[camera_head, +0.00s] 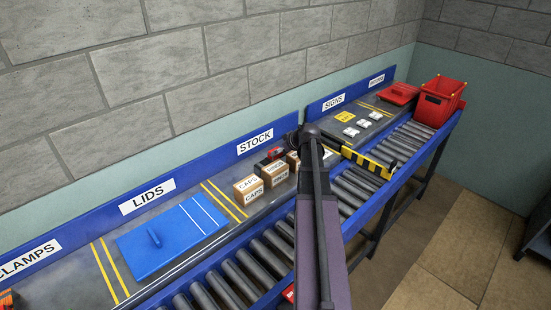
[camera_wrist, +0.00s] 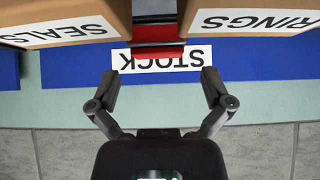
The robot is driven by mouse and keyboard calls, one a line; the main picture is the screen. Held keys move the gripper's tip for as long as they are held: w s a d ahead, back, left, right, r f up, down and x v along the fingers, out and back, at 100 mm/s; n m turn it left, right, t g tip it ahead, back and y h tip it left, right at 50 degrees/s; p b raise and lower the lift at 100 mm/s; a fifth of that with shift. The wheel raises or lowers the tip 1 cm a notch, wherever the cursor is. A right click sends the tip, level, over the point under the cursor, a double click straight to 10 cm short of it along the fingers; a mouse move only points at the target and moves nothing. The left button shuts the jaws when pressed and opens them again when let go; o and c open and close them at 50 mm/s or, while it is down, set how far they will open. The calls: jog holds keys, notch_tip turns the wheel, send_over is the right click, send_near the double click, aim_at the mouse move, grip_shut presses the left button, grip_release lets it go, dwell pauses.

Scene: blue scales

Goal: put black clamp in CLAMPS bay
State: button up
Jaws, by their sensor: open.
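The CLAMPS bay is at the far left in the head view, marked by its CLAMPS sign (camera_head: 28,259). A red and black item (camera_head: 272,155) lies in the STOCK bay behind the cartons. In the wrist view a red and black item (camera_wrist: 158,32) sits between two cartons; I cannot tell for sure that it is the black clamp. My gripper (camera_wrist: 160,82) is open and empty, with its fingers spread on either side of the STOCK sign (camera_wrist: 160,56) in the picture. In the head view my arm hides most of the gripper.
Cartons marked CAPS (camera_head: 248,189) stand in STOCK. A blue lid (camera_head: 160,246) lies in LIDS. An orange and black item (camera_head: 6,299) shows at the CLAMPS edge. A roller conveyor (camera_head: 250,265) runs along the front. A red bin (camera_head: 438,101) stands at the far end.

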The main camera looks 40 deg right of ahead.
jog(key=shift+b+x, duration=1.8)
jog(key=shift+x, duration=0.8)
jog(key=shift+d, duration=0.15)
jog(key=c, duration=1)
jog(key=shift+r, duration=0.15)
notch_tip(320, 180, up, 10)
jog(key=p, duration=1)
